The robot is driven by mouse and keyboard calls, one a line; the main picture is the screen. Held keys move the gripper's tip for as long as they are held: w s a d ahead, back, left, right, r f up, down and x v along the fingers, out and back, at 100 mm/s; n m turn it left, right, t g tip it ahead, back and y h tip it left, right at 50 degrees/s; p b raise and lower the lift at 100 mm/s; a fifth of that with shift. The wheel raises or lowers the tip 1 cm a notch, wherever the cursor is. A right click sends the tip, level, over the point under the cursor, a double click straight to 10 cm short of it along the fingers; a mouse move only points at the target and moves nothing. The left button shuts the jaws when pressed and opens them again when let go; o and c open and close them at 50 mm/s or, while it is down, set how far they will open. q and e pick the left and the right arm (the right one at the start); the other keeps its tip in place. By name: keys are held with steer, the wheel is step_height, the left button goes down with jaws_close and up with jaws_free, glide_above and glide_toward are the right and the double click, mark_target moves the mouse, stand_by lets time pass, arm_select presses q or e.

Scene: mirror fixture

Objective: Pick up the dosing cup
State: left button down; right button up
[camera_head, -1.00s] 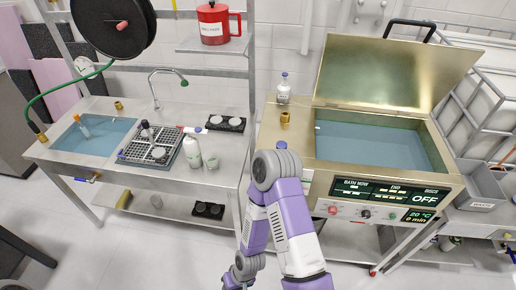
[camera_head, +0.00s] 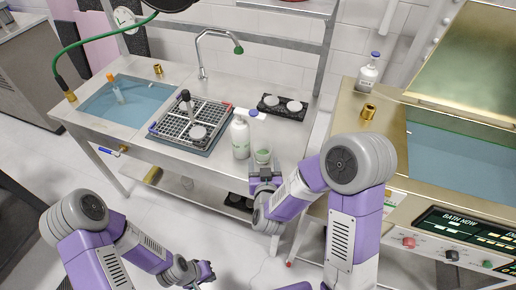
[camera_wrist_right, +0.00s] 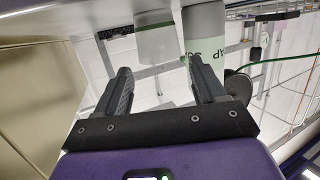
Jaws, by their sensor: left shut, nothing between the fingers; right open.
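The dosing cup is, as far as I can tell, the small translucent cup (camera_head: 262,156) with a green mark, upright near the front edge of the steel counter. It also shows as a whitish cup (camera_wrist_right: 155,40) in the right wrist view. My right gripper (camera_head: 264,174) is just in front of it at the counter edge. Its open fingers (camera_wrist_right: 163,82) point towards the cup, which appears beyond the fingertips with nothing between them. My left gripper (camera_head: 208,271) is shut and empty, low over the floor and away from the counter.
A white bottle with green print (camera_head: 240,138) stands close left of the cup. A grey rack (camera_head: 165,130) and a sink (camera_head: 112,103) lie further left. A black holder with white discs (camera_head: 283,105) is behind. The brass-coloured bath (camera_head: 392,108) stands to the right.

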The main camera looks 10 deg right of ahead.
mark_target(263, 156)
steer(key=shift+w+d+r, duration=0.2)
steer(key=shift+w, duration=0.25)
steer(key=shift+d+r, duration=0.1)
steer(key=shift+r, duration=0.1)
steer(key=x, duration=0.2)
steer(key=f+b+x, duration=0.1)
steer(key=x, duration=0.1)
steer(key=shift+w, duration=0.65)
steer(key=c, duration=0.6)
